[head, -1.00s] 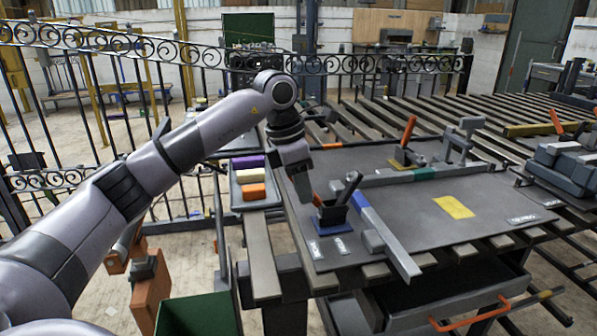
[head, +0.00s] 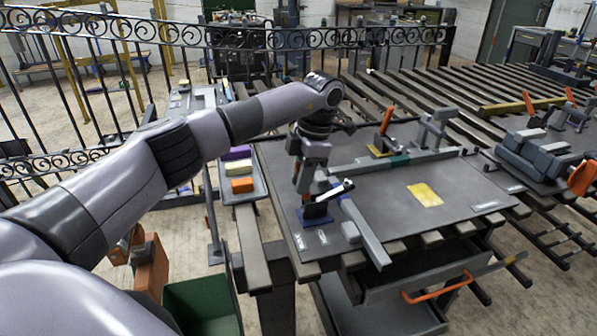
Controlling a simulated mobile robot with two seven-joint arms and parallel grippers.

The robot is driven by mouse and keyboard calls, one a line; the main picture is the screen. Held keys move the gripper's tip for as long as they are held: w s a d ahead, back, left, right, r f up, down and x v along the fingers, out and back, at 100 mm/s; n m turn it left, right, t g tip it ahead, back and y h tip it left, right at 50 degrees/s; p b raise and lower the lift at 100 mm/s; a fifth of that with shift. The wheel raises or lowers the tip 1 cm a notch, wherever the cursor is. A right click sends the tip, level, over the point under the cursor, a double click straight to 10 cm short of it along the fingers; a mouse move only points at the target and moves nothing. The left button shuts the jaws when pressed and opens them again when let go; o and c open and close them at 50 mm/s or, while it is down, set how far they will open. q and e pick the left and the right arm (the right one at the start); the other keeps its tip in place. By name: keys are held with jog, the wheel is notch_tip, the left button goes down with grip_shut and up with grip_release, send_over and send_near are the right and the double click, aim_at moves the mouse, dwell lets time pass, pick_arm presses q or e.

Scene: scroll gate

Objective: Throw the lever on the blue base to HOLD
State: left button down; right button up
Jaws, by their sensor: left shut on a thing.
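The blue base (head: 315,217) sits near the front left corner of the dark tabletop. My left gripper (head: 309,190) points down over the blue base and is shut on the lever. The gripper hides most of the lever, so I cannot tell its exact tilt. Two small white labels (head: 312,240) lie in front of the base; their print is too small to read. My right gripper is not in view.
A blue and grey bar (head: 363,236) lies just right of the base. Another lever with an orange handle (head: 386,121) stands at the back. A yellow patch (head: 425,195) marks bare tabletop on the right. A tray (head: 227,197) with coloured blocks is at the left.

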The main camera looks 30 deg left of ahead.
pick_arm(q)
jog(key=shift+w, duration=0.15)
dwell(0.4)
jog(key=c, duration=1)
grip_release()
jog(key=shift+d, duration=0.1)
jog(key=shift+c, duration=0.2)
jog(key=shift+r, duration=0.1)
jog(key=v, duration=0.7)
jog(key=shift+b, duration=0.45)
